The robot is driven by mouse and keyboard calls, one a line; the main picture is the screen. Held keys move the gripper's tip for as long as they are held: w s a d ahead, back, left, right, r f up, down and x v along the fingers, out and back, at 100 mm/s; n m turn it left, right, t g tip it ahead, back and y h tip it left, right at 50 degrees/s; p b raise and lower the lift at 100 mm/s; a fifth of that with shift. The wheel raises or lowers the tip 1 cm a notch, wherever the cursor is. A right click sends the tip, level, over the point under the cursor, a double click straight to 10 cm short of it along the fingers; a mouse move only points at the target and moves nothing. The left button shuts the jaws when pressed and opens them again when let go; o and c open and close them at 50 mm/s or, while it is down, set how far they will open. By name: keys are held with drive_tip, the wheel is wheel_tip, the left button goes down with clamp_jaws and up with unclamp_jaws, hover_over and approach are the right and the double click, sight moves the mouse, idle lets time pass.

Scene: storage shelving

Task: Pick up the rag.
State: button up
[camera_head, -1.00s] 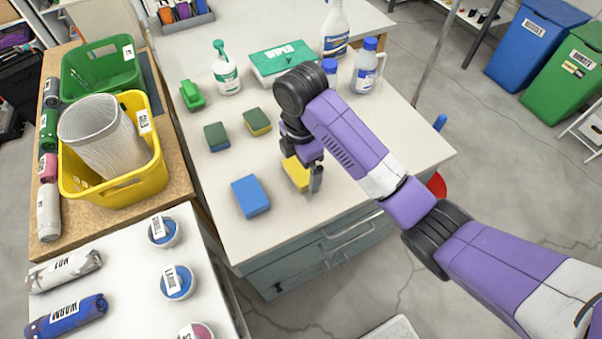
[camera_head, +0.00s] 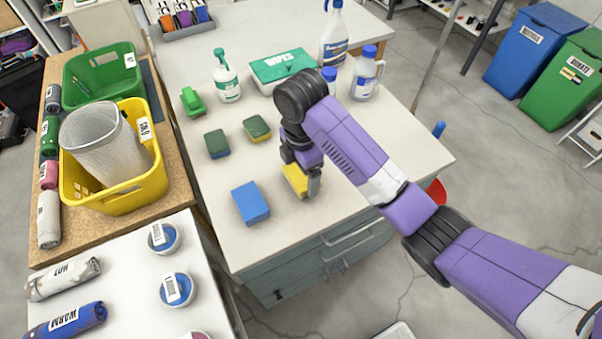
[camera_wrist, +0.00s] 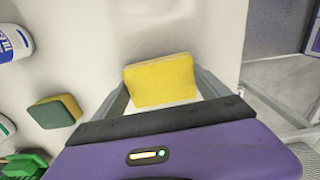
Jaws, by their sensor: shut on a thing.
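The yellow rag (camera_head: 293,179), thick and block-shaped, is at the front part of the pale worktop. My gripper (camera_head: 303,182) points down over it, with one finger at its right side. The wrist view shows the yellow rag (camera_wrist: 161,80) between the two fingers of my gripper (camera_wrist: 165,86), which is shut on it. The arm hides part of the rag in the head view. I cannot tell whether the rag touches the worktop.
A blue block (camera_head: 250,202) lies left of the rag. A spray bottle (camera_head: 226,76), wiper box (camera_head: 284,67) and white jug (camera_head: 366,74) stand farther back. The worktop's right side looks clear.

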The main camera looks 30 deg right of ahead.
sight(301, 174)
wheel_tip(301, 174, up, 19)
drive_tip(key=p, duration=0.7)
drive_tip(key=shift+p, duration=0.35)
